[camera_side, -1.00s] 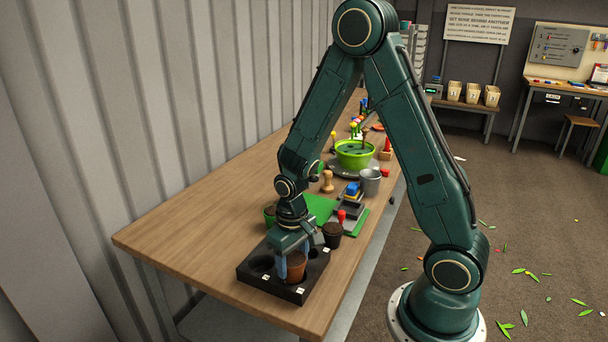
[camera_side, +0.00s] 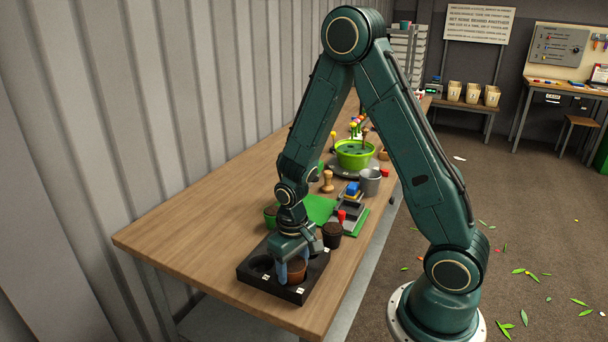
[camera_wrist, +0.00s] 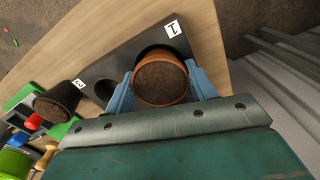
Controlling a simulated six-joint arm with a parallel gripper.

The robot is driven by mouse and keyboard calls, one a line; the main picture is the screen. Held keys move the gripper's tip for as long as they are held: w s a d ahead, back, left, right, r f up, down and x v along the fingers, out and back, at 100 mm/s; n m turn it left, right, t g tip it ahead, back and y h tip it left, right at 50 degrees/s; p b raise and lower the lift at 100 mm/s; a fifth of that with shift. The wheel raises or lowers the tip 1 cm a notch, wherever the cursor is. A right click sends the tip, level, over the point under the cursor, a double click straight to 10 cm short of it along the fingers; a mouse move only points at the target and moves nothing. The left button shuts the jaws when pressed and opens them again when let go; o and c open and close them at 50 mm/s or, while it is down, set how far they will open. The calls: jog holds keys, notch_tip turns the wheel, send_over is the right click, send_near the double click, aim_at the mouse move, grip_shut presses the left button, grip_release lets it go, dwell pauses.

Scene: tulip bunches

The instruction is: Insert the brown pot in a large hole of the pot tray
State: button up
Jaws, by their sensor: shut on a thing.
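The brown pot (camera_side: 297,271), filled with dark soil, is upright between the blue fingers of my gripper (camera_side: 292,270). My gripper is shut on it, and the wrist view shows a finger on each side of the pot (camera_wrist: 162,82). The pot is at a large hole near the label "1" of the black pot tray (camera_side: 262,281). In the side view its lower part is hidden by the tray's front. In the wrist view a dark strip of the hole shows past its rim. I cannot tell whether it touches the bottom.
A dark pot (camera_side: 332,236) stands close by the tray's far right corner, and a green pot (camera_side: 269,216) stands behind the tray. A green mat (camera_side: 318,207), stamps and a grey cup (camera_side: 370,181) lie farther back. The left of the table is clear.

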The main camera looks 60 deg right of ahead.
aim_at(293, 264)
jog(key=shift+f, duration=0.2)
jog(key=o, duration=1.2)
jog(key=shift+r, duration=0.1)
jog(key=shift+r, duration=6.8)
jog(key=shift+r, duration=0.1)
